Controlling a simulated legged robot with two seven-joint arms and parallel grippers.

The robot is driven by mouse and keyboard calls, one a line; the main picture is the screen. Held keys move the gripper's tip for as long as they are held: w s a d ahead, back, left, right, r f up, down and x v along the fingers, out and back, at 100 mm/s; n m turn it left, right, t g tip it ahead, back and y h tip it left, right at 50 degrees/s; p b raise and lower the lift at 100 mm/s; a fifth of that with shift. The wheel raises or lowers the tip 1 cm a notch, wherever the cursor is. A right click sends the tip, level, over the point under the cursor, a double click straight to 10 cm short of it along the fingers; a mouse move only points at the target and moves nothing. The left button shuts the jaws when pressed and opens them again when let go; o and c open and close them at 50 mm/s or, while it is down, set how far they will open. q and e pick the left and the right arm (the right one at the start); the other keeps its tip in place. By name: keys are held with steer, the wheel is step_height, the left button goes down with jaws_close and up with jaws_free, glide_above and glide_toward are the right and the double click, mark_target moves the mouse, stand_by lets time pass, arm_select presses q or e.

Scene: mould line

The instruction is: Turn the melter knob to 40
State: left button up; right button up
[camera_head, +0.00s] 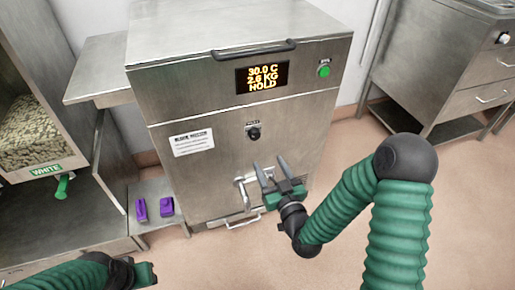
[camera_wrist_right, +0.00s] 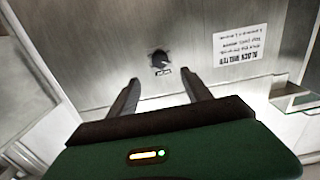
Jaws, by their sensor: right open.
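The melter (camera_head: 225,115) is a steel cabinet with a small black knob (camera_head: 254,133) on its front. The knob also shows in the right wrist view (camera_wrist_right: 160,60), ahead of the fingertips. The melter's display (camera_head: 262,78) reads 30.0 C, 2.6 KG, HOLD. My right gripper (camera_head: 270,165) is open and empty, below the knob in the head view and apart from it. Its two fingers (camera_wrist_right: 160,86) point toward the panel in the wrist view. My left gripper (camera_head: 145,274) is at the bottom left, only partly seen, and its jaws are unclear.
A green button (camera_head: 324,71) is right of the display. A metal spout with a handle (camera_head: 243,192) sits low on the melter, beside my right gripper. Two purple items (camera_head: 154,208) lie on a low shelf. A bin marked WHITE (camera_head: 46,171) stands left. Floor is clear at right.

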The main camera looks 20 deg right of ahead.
mark_target(256, 138)
steer(key=w+b, duration=0.8)
steer(key=w, duration=0.4)
steer(key=shift+w+f, duration=0.15)
steer(key=shift+w, duration=0.2)
arm_select(q)
steer(key=s+x, duration=0.2)
steer(key=x, duration=0.7)
steer(key=shift+d+f, duration=0.15)
steer(key=shift+f, duration=0.35)
arm_select(e)
steer(key=shift+a, duration=0.15)
steer(key=shift+c, duration=0.5)
jaws_close()
